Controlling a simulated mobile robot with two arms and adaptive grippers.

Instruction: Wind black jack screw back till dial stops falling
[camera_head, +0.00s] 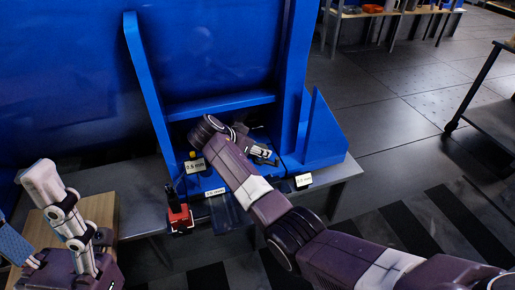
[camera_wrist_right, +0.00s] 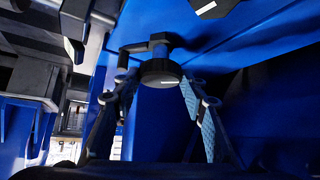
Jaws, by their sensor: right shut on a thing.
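The black jack screw's round knurled head (camera_wrist_right: 160,73) hangs under a dark bracket in the right wrist view. My right gripper (camera_wrist_right: 160,90) has its two fingers on either side of the head and is shut on it. In the head view my right gripper (camera_head: 262,153) is low inside the blue frame, and my arm hides the screw. My left gripper (camera_head: 30,212) is at the left edge, fingers spread, apart from the frame. No dial face can be made out; small white plates with mm readings (camera_head: 195,166) show beside my right arm.
The blue frame (camera_head: 150,85) has upright posts close around my right arm. A red tool or clamp with a black handle (camera_head: 180,218) is at the grey bench's front edge. Open floor (camera_head: 400,130) lies to the right.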

